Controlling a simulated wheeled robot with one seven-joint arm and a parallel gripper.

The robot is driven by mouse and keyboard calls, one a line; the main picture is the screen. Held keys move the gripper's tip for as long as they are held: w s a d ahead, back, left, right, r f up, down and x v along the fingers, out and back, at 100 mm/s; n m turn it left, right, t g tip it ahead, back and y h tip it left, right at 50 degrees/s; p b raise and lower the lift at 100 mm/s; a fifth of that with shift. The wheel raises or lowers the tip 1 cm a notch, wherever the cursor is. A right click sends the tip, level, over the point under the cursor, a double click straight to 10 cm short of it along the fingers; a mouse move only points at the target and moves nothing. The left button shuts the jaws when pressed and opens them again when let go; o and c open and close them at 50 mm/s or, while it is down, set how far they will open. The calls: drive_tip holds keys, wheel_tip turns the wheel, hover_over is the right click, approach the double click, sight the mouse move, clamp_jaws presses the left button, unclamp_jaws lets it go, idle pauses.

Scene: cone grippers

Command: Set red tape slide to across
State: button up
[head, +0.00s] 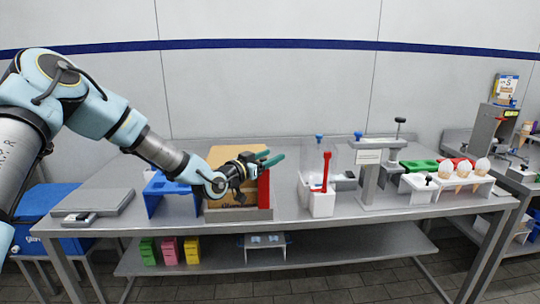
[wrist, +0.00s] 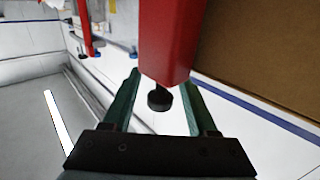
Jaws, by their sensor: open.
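The red tape slide (head: 264,188) stands upright at the right end of a grey base, beside a cardboard box. In the wrist view the red slide (wrist: 168,42) comes in from the top, with a black round knob (wrist: 159,99) below its end. My gripper (head: 270,158) is at the slide's upper part, its green fingers pointing right. In the wrist view the open fingers (wrist: 160,82) lie on either side of the slide's end and the knob, with a gap visible around the knob. The arm hides part of the box front.
The cardboard box (head: 236,156) is close behind my gripper. A blue stand (head: 163,194) is to the left. A white container with a red-handled tool (head: 322,202) and a grey press stand (head: 370,184) are to the right.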

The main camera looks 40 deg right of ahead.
clamp_jaws()
idle(0.4)
idle(1.0)
